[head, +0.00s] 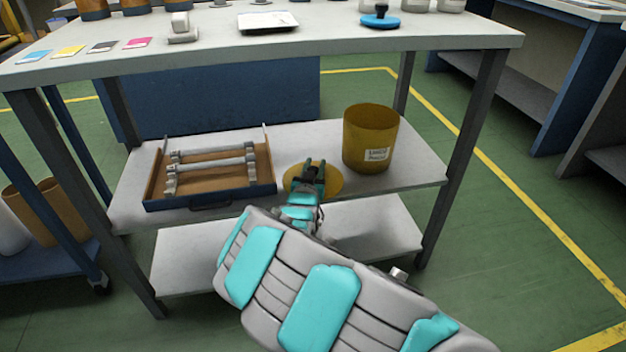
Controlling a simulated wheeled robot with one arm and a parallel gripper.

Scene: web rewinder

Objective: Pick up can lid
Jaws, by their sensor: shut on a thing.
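The can lid (331,179) is a flat yellow disc at the middle shelf, left of the open yellow can (370,140). My gripper (313,172) is over the middle of the lid and is shut on it. The fingers and wrist hide the lid's middle and near part. I cannot tell whether the lid still touches the shelf. The can stands upright, with a white label on its front.
A blue-edged tray (265,160) with metal rods lies on the middle shelf (420,165) at the left. The table top (330,40) overhangs the shelf. Table legs (474,150) stand at the corners. Green floor is clear at the right.

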